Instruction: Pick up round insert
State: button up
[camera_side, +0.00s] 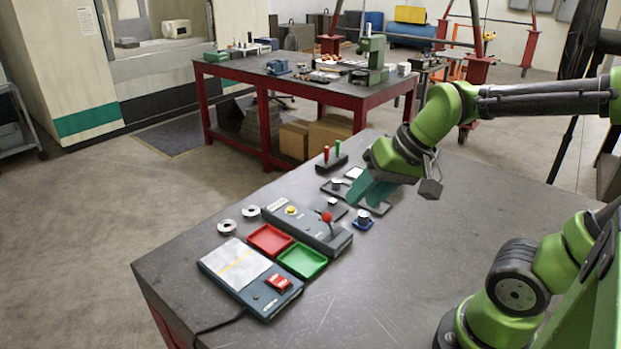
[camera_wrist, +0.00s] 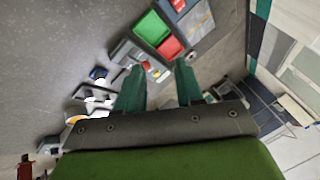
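A small round metal insert (camera_side: 363,215) stands upright on a blue base at the right of the grey control box. Another round metal piece (camera_side: 333,202) stands on a dark plate just behind the box. I cannot tell for certain which is the named round insert. The blue base with its piece also shows in the wrist view (camera_wrist: 98,73), left of my fingers. My gripper (camera_side: 362,190) is in the air above the dark plates, with teal fingers pointing down. The wrist view shows the gripper (camera_wrist: 160,82) open, with nothing held between the fingers.
The grey control box (camera_side: 305,225) has a red-knobbed lever. A red tray (camera_side: 270,240), a green tray (camera_side: 302,261) and a blue panel (camera_side: 250,277) lie nearer. Two ringed discs (camera_side: 227,226) sit left. A stand with red and green pegs (camera_side: 332,160) is behind. The tabletop's right is clear.

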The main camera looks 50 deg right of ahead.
jog(key=w+d+f+m+g+h, duration=0.15)
jog(key=w+d+m, duration=0.25)
jog(key=d+m, duration=0.6)
jog(key=w+d+f+m+h, duration=0.15)
jog(key=w+d+m, duration=0.45)
jog(key=m, duration=0.7)
jog(key=w+d+f+m+h, duration=0.1)
jog(key=w+d+f+m, duration=0.2)
jog(key=d+m, duration=0.75)
jog(key=shift+m, duration=0.45)
jog(key=x, duration=0.7)
jog(key=a+x, duration=0.1)
jog(key=x, duration=0.2)
jog(key=shift+w+f, duration=0.15)
jog(key=shift+f, duration=0.3)
jog(key=shift+x, duration=2.9)
jog(key=shift+r, duration=0.1)
grip_shut()
jog(key=shift+w, duration=0.1)
